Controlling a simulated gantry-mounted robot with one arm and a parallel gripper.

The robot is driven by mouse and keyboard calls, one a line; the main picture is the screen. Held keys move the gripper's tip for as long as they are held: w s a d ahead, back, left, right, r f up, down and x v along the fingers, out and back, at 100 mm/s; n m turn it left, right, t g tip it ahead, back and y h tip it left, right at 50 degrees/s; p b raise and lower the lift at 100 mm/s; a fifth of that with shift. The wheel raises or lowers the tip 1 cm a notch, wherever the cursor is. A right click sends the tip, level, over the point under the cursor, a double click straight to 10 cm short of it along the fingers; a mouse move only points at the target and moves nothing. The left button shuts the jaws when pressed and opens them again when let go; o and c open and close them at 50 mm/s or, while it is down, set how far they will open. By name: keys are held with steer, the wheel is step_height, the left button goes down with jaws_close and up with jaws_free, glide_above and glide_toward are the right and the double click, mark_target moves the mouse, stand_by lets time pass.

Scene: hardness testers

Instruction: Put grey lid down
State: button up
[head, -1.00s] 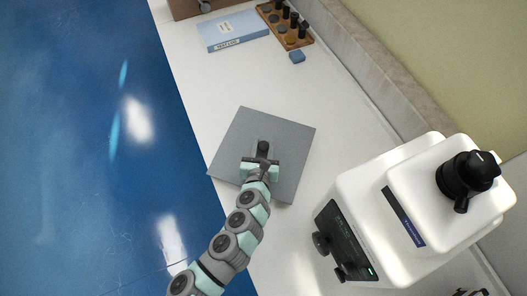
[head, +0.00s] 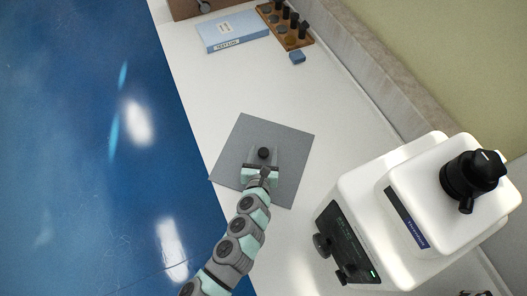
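The grey lid (head: 283,145) is a flat square plate with a dark knob (head: 263,153) at its middle. It lies over the white bench, its left corner close to the bench's front edge; from this view I cannot tell whether it touches the bench. My gripper (head: 262,166) is at the knob, reaching in from below in the picture. The fingers partly hide the knob's base, and the knob's round top shows just beyond them. I cannot clearly see whether the fingers press on the knob.
A white hardness tester (head: 400,215) with a black top knob stands right of the lid. A blue box (head: 232,31), a wooden rack with dark pieces (head: 275,18) and a small blue block (head: 297,57) are at the far end. The bench (head: 215,90) between is clear.

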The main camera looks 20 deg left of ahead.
steer(key=shift+r, duration=0.15)
steer(key=p+v, duration=0.1)
steer(key=v, duration=1)
steer(key=shift+s+p, duration=0.15)
steer(key=shift+p, duration=0.15)
steer(key=shift+s+d+r, duration=0.1)
steer(key=shift+s+r, duration=0.1)
steer(key=shift+s, duration=0.1)
steer(key=shift+w+d, duration=0.1)
